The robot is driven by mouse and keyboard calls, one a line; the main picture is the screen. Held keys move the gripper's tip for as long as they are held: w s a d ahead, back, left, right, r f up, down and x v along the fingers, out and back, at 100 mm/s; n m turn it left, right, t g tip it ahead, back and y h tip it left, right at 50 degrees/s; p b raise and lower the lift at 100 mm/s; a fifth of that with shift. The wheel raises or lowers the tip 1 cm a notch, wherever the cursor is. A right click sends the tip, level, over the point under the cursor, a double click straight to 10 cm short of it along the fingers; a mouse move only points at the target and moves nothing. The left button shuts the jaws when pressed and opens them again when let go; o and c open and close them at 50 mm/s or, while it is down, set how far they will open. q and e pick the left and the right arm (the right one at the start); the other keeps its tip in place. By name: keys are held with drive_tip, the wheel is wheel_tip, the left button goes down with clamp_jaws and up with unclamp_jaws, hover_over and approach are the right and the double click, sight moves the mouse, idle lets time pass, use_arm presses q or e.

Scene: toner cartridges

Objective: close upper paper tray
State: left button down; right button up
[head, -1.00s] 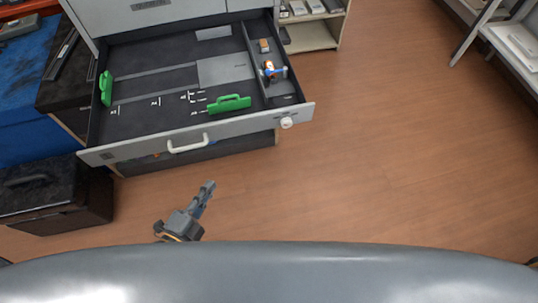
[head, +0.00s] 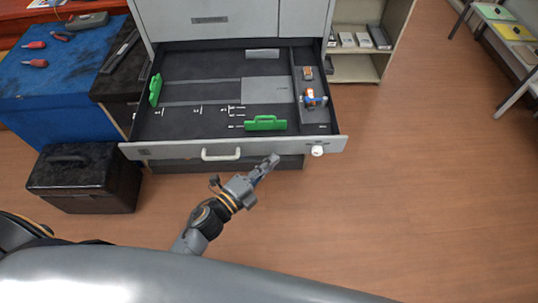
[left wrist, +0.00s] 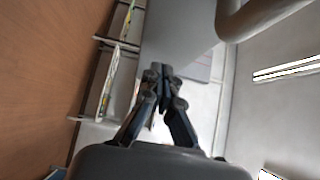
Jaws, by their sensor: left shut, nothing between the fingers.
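The upper paper tray (head: 180,152) is pulled out of the grey printer cabinet, with a dark inside and a light grey front panel. Its front carries a white handle (head: 221,155) and a round white knob (head: 317,151) at the right end. Green paper guides (head: 265,123) stand inside. My left gripper (head: 270,162) is shut and empty, close to the front panel between handle and knob; I cannot tell whether it touches. In the left wrist view its closed fingers (left wrist: 162,78) point at pale grey surfaces, with a curved grey bar at top right. My right gripper is not in view.
A side compartment of the tray holds a small orange and blue item (head: 311,99). A black case (head: 84,180) stands on the floor at left, beside a blue-covered table (head: 60,85). A shelf (head: 355,68) stands at right. The wooden floor in front is clear.

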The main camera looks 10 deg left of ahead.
use_arm(q)
drive_tip(key=shift+w+a, duration=0.25)
drive_tip(key=shift+w, duration=0.4)
